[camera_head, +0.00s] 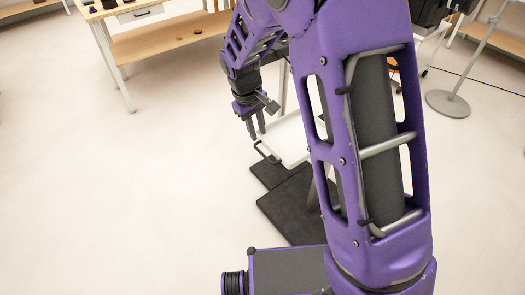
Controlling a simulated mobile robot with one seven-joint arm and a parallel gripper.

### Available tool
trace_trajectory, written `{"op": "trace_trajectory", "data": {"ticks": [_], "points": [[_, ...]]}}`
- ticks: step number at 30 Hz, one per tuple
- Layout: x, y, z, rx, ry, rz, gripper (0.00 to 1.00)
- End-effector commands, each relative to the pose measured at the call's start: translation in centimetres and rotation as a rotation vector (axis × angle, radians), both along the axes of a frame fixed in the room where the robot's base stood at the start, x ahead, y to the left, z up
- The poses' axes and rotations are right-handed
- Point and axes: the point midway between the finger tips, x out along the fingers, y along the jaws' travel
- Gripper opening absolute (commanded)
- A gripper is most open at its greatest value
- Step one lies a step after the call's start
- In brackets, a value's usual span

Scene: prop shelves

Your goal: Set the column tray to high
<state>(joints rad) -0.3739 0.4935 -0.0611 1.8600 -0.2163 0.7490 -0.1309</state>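The column tray (293,142) is a white, flat tray at the middle of the picture, its right side hidden behind my purple arm. A dark handle (264,152) sticks out from its left front edge. A grey upright post (283,92) shows behind the tray, partly covered by my arm. My gripper (256,134) points down just above and left of the tray, close to the handle. Its two dark fingers stand apart with nothing seen between them. I cannot tell from this angle whether a finger touches the handle.
Dark flat plates (290,205) lie on the floor below the tray. A wooden table with a lower shelf (165,40) stands at the back left. A round grey stand base (448,104) and a thin cable are at the right. The pale floor at left is clear.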

Motion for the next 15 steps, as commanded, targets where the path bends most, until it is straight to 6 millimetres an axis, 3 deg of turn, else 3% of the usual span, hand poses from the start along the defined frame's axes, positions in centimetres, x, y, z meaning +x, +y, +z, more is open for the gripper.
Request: {"op": "trace_trajectory", "data": {"ticks": [1,6,15], "points": [[0.0,-0.2,-1.5,-0.002,0.005,-0.001,0.25],[0.4,-0.8,-5.0,-0.002,0.004,-0.002,0.25],[0.9,-1.3,-8.8,0.000,0.000,-0.001,0.25]]}}
